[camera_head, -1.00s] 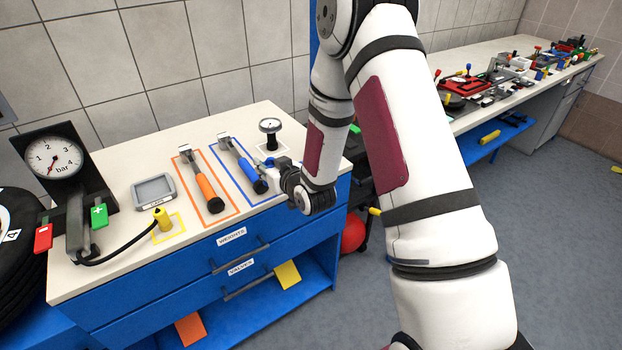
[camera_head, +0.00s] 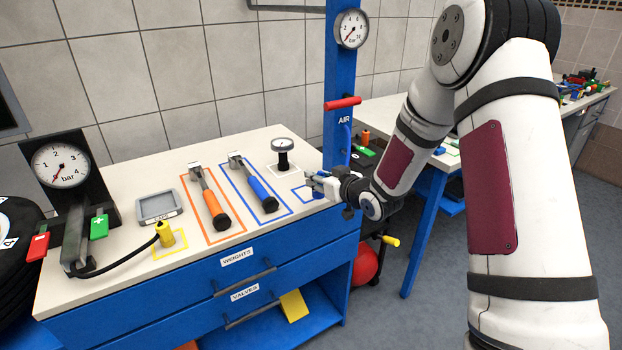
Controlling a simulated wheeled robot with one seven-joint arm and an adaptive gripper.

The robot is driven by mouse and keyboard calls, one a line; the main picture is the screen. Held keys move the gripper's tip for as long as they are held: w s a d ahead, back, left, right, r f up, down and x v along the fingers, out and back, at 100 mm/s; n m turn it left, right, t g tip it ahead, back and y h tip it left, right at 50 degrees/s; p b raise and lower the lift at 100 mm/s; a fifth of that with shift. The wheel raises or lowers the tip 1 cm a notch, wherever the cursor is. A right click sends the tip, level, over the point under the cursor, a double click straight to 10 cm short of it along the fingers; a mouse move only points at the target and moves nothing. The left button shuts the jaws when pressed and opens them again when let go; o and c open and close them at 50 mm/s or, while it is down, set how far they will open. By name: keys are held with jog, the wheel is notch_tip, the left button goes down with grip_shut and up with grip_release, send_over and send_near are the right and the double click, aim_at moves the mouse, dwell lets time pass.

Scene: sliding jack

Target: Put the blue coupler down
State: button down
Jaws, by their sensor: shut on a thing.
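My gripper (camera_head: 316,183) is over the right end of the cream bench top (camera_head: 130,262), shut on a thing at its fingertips. A small bit of blue shows there, taken as the blue coupler (camera_head: 311,173); the fingers hide most of it. A small blue outline (camera_head: 299,194) is marked on the bench just below and beside the fingertips. I cannot tell whether the coupler touches the bench.
A round gauge (camera_head: 283,153) stands left of my gripper. A blue-handled tool (camera_head: 257,187) and an orange-handled tool (camera_head: 211,204) lie in outlines. A yellow coupler (camera_head: 165,234) stands farther left. A blue post (camera_head: 338,100) rises behind my gripper.

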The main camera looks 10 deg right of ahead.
jog(key=w, duration=0.8)
jog(key=shift+w+a+f, duration=0.3)
jog(key=shift+a+f, duration=0.1)
jog(key=shift+f, duration=1.75)
jog(key=shift+f, duration=0.1)
jog(key=c, duration=1.2)
grip_release()
jog(key=shift+c, duration=0.2)
